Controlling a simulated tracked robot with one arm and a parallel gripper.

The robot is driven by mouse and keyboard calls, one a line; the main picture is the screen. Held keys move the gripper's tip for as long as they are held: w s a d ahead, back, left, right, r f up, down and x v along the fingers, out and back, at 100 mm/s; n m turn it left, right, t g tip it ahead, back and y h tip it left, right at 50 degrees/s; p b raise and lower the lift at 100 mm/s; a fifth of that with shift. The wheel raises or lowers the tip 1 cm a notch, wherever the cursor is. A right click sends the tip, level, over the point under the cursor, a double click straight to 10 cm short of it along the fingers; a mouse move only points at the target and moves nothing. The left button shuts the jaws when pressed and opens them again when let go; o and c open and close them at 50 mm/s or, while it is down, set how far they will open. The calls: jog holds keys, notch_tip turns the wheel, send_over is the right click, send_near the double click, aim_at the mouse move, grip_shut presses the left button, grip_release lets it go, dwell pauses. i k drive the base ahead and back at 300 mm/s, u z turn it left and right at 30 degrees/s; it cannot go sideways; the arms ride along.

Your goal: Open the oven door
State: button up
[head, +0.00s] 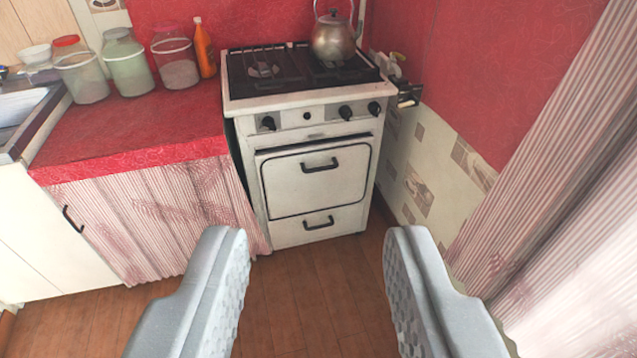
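A white stove (258,215) stands against the red wall, with black knobs along its front panel. Its oven door (318,187) is shut, a pale panel with a dark outline and a dark handle (319,165) near its top. Below it is a drawer or lower panel (290,233) with a second dark handle (318,222). My gripper (315,240) is open and empty, its two grey fingers wide apart. In the picture the fingers are in front of and below the oven door, apart from it.
A kettle (333,40) stands on the hob. Left is a red counter (150,118) with several jars, an orange bottle (204,48) and a curtain (165,210) below. A striped curtain (560,150) hangs at right. Wooden floor (310,290) before the stove is clear.

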aim_at(293, 181)
jog(key=z, duration=0.05)
jog(key=k, duration=0.65)
jog(key=u, duration=0.15)
jog(key=i, duration=2)
jog(key=z, duration=0.75)
